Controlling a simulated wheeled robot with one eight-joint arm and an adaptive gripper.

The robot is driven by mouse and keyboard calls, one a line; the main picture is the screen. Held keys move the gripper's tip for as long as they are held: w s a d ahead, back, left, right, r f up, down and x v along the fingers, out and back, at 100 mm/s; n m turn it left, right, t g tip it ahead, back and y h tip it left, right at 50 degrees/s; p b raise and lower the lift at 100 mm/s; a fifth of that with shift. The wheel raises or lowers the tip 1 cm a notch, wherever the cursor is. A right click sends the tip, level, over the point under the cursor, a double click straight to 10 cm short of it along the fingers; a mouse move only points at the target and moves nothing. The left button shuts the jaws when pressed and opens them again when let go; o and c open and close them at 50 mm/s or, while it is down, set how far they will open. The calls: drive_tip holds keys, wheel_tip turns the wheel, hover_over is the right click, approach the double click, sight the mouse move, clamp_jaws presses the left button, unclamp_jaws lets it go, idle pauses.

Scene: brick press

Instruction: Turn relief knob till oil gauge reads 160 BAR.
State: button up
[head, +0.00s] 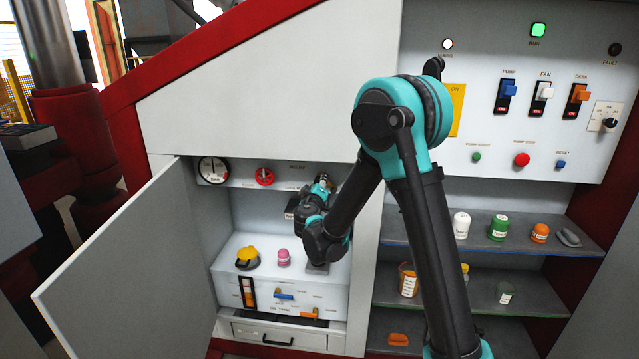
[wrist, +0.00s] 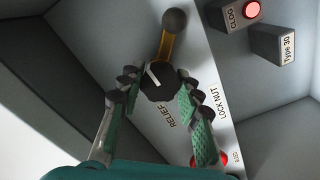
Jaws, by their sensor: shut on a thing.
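The relief knob (wrist: 158,82) is black with a white pointer line, on the pale strip in the wrist view beside the word RELIEF. The line points to the upper left in that view. My gripper (wrist: 157,84) is shut on the knob, one finger on each side. An orange lever with a dark ball end (wrist: 175,20), near the LOCK NUT label, sticks out from behind the knob. The oil gauge (head: 213,170) is a round white dial marked BAR in the head view; its reading is too small to tell. In the head view my gripper (head: 321,187) hides the knob.
A red handwheel (head: 264,176) sits between gauge and gripper. The open cabinet door (head: 130,265) stands at left. Below is the oil tank (head: 225,285) with a yellow cap (head: 247,257) and pink cap (head: 283,257). A red CLOG lamp (wrist: 252,9) is near the knob.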

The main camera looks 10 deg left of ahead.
drive_tip(key=shift+n, duration=0.7)
drive_tip(key=o, duration=1.2)
drive_tip(key=shift+s, duration=0.1)
drive_tip(key=s, duration=1.1)
drive_tip(key=shift+s+a, duration=0.2)
drive_tip(key=shift+s, duration=0.2)
